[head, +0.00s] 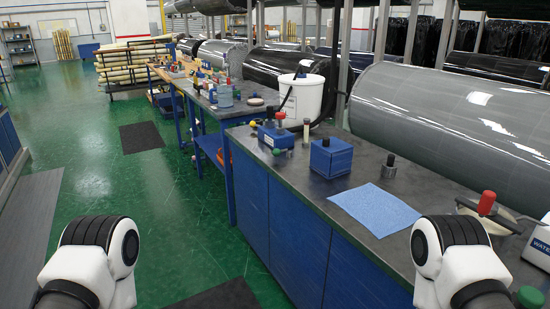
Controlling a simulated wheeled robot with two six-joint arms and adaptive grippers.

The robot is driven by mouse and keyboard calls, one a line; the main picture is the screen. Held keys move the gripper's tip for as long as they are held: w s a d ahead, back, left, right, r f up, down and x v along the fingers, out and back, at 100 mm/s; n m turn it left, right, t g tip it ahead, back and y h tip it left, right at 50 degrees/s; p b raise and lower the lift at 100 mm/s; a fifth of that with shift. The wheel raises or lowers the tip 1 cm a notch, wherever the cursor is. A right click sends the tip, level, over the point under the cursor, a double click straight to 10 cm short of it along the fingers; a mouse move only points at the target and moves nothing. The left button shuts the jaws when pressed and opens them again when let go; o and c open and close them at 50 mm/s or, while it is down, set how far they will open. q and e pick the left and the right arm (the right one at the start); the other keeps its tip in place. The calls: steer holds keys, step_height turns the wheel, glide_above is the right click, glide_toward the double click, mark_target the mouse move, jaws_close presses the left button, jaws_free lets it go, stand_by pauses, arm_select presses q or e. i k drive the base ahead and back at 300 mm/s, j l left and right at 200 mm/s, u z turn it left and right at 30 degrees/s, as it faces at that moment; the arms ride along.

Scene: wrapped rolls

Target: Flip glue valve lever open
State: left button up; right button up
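I cannot tell for certain which part is the glue valve lever. A blue block with small coloured knobs (275,135) stands on the bench beside a white bucket (305,98) with a dark hose. A red upright handle (487,203) stands at the right end of the bench, above a pale round piece that my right arm partly hides. A green ball knob (530,297) shows at the bottom right edge. Only white and black links of my arms show, low left and low right. Neither gripper is in view.
The dark-topped bench (300,183) carries a blue box (330,156), a small dark cylinder (388,167) and a blue cloth (375,209). Large wrapped rolls (440,115) lie behind it. The green floor (165,190) left of the bench is mostly clear, with dark mats.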

mark_target(276, 152)
steer(key=i+u, duration=0.2)
steer(key=i, duration=0.3)
steer(key=i+l+u, duration=0.15)
steer(key=i, duration=0.3)
steer(key=i+l+u, duration=0.2)
steer(key=i, duration=0.3)
steer(key=i+l+u, duration=0.2)
steer(key=i, duration=0.25)
steer(key=j, duration=0.1)
